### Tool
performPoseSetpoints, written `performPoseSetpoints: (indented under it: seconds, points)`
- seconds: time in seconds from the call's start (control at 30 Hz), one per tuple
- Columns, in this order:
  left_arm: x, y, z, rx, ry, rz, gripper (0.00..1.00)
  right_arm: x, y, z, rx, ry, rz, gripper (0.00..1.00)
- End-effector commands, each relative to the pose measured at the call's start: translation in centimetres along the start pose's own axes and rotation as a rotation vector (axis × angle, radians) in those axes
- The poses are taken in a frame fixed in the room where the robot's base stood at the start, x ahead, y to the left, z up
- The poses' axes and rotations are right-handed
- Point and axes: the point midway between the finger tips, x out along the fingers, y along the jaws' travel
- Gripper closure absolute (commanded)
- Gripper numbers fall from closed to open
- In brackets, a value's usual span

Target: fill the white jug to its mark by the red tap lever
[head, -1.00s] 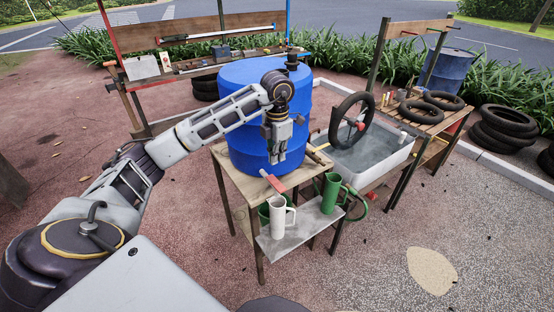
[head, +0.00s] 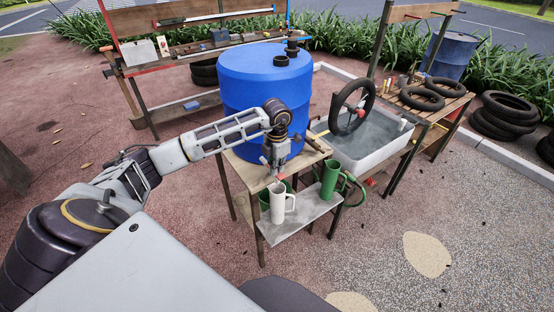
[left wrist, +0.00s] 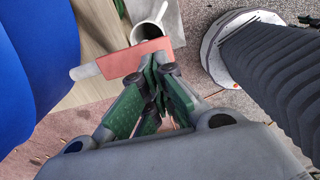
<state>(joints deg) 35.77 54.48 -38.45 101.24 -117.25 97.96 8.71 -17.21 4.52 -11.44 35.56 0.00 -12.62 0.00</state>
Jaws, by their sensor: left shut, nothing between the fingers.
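The white jug (head: 277,204) stands upright on a grey shelf (head: 308,212) below the blue barrel (head: 262,92), its handle to the right. In the left wrist view its open mouth (left wrist: 149,31) shows beyond the red tap lever (left wrist: 137,58), which hides part of it. The jug's inside looks dark; I cannot make out its mark or a water level. My left gripper (head: 275,178) is shut and empty at the lever. In the left wrist view its fingertips (left wrist: 158,68) are at the lever's near edge; I cannot tell whether they touch. My right gripper is not in view.
Green jugs stand beside the white one, one to the right (head: 330,178) and one partly hidden behind it. A wooden stand (head: 243,172) carries the barrel. A water-filled white tub (head: 372,172) with a wheel stands to the right. The paving in front is clear.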

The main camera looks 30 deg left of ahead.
Motion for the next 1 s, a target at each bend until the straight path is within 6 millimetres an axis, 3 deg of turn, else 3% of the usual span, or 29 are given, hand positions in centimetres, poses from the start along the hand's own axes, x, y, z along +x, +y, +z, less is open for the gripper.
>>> performPoseSetpoints:
  seconds: [0.23, 0.67, 1.0]
  points:
    - [1.6, 0.0, 0.0, 0.0, 0.0, 0.0, 1.0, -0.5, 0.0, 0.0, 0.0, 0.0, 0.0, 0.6]
    - [1.9, 0.0, 0.0, 0.0, -0.001, 0.0, 1.0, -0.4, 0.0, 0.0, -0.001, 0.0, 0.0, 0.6]
    - [2.7, -0.3, 0.1, 0.001, -0.002, 0.0, 1.0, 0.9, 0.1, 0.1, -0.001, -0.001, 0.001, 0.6]
